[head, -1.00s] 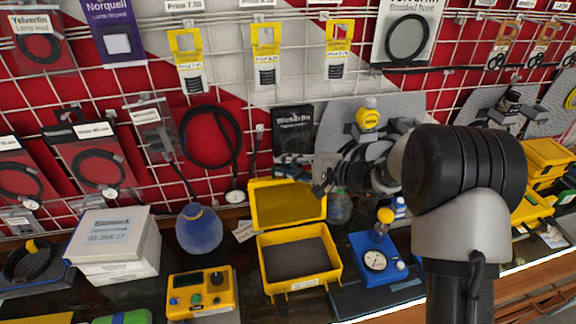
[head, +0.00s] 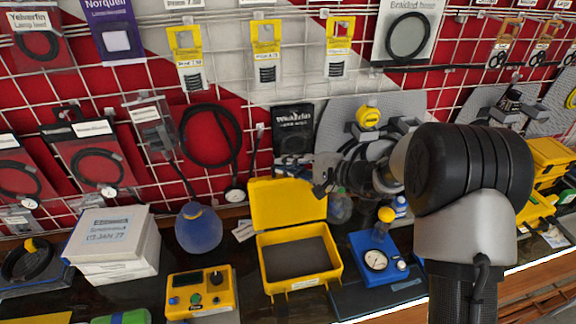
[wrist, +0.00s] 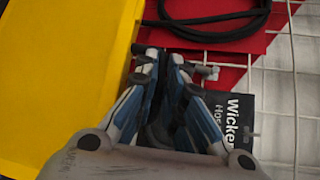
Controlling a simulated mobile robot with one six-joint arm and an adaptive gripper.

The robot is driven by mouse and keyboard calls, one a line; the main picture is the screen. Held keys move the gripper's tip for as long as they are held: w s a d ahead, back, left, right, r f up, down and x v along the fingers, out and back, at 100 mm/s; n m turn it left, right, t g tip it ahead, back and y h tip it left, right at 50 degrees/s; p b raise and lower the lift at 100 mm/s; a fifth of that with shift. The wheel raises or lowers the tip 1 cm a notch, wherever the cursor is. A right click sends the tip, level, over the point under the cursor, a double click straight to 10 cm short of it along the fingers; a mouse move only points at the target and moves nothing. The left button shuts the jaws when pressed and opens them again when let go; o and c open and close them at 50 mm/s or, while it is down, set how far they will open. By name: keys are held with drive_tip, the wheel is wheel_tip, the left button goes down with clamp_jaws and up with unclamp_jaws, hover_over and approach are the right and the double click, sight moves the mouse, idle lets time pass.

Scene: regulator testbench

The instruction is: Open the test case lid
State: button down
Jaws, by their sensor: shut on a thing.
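The yellow test case (head: 335,258) sits open on the bench, its dark grey inside visible. Its yellow lid (head: 287,205) stands raised at the back of the case, its inner face toward the head camera. My gripper (head: 322,188) is at the lid's right edge, near its upper corner. In the wrist view the lid (wrist: 65,75) fills the left side, and my gripper's fingers (wrist: 162,62) lie just right of its edge. They are shut on a small dark bar at the lid's edge; the exact contact is partly hidden.
A blue gauge unit (head: 378,262) stands right of the case, a yellow control box (head: 200,293) to its left. A blue rounded vessel (head: 198,228) and white boxes (head: 112,245) stand farther left. A wire rack with hanging goods, including a black packet (head: 293,130), is close behind the lid.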

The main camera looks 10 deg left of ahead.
drive_tip(key=b, duration=0.1)
drive_tip(key=s+b, duration=0.1)
drive_tip(key=shift+s+d+f+b, duration=0.15)
drive_tip(key=shift+d+b, duration=0.15)
drive_tip(key=shift+b, duration=0.05)
drive_tip(key=s+d+b, duration=0.2)
drive_tip(key=s+b, duration=0.2)
drive_tip(key=s, duration=0.1)
drive_tip(key=shift+s+d+r+n+t+y+b, duration=0.2)
drive_tip(key=shift+s+d+n+t+y+b, duration=0.05)
drive_tip(key=shift+d+n+t+y+b, duration=0.1)
drive_tip(key=c, duration=2)
unclamp_jaws()
drive_tip(key=shift+w, duration=0.1)
drive_tip(key=shift+o, duration=0.2)
drive_tip(key=v, duration=1.2)
drive_tip(key=shift+r, duration=0.1)
